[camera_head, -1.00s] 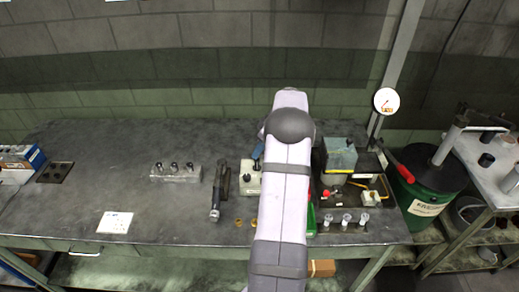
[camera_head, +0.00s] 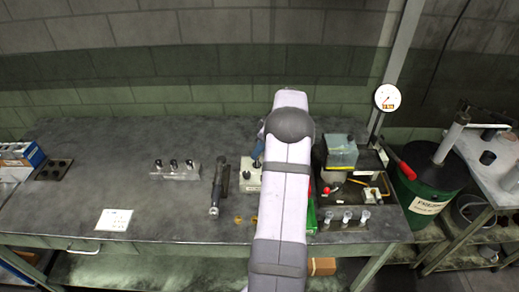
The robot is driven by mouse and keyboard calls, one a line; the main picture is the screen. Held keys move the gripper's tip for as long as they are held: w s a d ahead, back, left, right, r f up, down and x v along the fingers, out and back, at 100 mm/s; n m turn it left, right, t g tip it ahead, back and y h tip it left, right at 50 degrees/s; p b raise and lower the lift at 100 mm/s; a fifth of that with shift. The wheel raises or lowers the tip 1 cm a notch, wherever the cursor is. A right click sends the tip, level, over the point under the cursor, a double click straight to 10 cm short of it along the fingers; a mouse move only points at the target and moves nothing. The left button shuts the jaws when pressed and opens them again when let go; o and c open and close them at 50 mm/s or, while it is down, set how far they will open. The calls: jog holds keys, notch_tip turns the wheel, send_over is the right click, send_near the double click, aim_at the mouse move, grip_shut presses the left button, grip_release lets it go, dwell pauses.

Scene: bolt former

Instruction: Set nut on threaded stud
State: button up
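My arm covers the middle of the bench, and its far end is mostly hidden behind my own links. A small bluish part of my gripper end (camera_head: 258,152) shows just left of the arm, close above a pale block (camera_head: 249,182) with a dark upright post. I cannot make out the fingers or whether they hold a nut. Small brass-coloured rings, possibly nuts, lie on the bench left of my arm, one of them in clear view (camera_head: 239,219). I cannot tell which upright piece is the threaded stud.
A dark tool (camera_head: 217,188) lies left of the pale block. A metal block with three pegs (camera_head: 175,171) stands further left. Right of my arm are a grey-green box (camera_head: 341,151), a dark tray and three small clear-and-metal pieces (camera_head: 347,217). The left bench is largely clear.

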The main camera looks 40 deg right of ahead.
jog(key=shift+o, duration=0.6)
jog(key=shift+s+d+r+b, duration=0.15)
jog(key=shift+r+b, duration=0.15)
jog(key=shift+r, duration=0.15)
jog(key=b+v, duration=0.2)
jog(key=v, duration=0.4)
jog(key=shift+r, duration=0.15)
jog(key=shift+s, duration=0.15)
